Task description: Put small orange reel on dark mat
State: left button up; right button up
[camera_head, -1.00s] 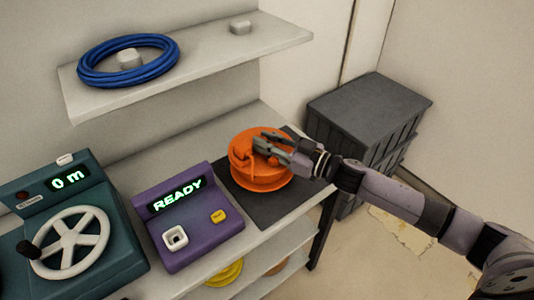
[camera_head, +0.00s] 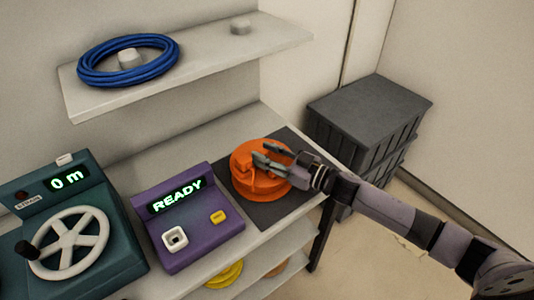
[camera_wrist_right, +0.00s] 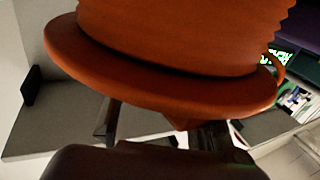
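The small orange reel (camera_head: 255,184) stands on the dark mat (camera_head: 291,207), at the right end of the worktop, and seems to rest on it. The reel also fills the top of the right wrist view (camera_wrist_right: 160,75), with its wide flange nearest the camera. My right gripper (camera_head: 264,153) is at the reel's upper right side. Its two fingers look spread apart, and in the wrist view they show apart below the flange (camera_wrist_right: 155,125). The exact contact between fingers and reel is hidden. My left gripper is not in view.
A purple console (camera_head: 195,245) reading READY stands left of the mat. A teal machine (camera_head: 110,245) with a white handwheel is farther left. A shelf (camera_head: 210,55) above carries a blue coil (camera_head: 90,75). Dark crates (camera_head: 365,110) stand right of the worktop. Yellow reels (camera_head: 226,275) lie below.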

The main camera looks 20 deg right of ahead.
jog(key=shift+o, duration=0.3)
jog(key=shift+r, duration=0.15)
jog(key=shift+s+d, duration=0.2)
jog(key=shift+s, duration=0.05)
jog(key=b+v, duration=0.1)
jog(key=v, duration=1)
jog(key=shift+s+d, duration=0.2)
jog(key=shift+d, duration=0.05)
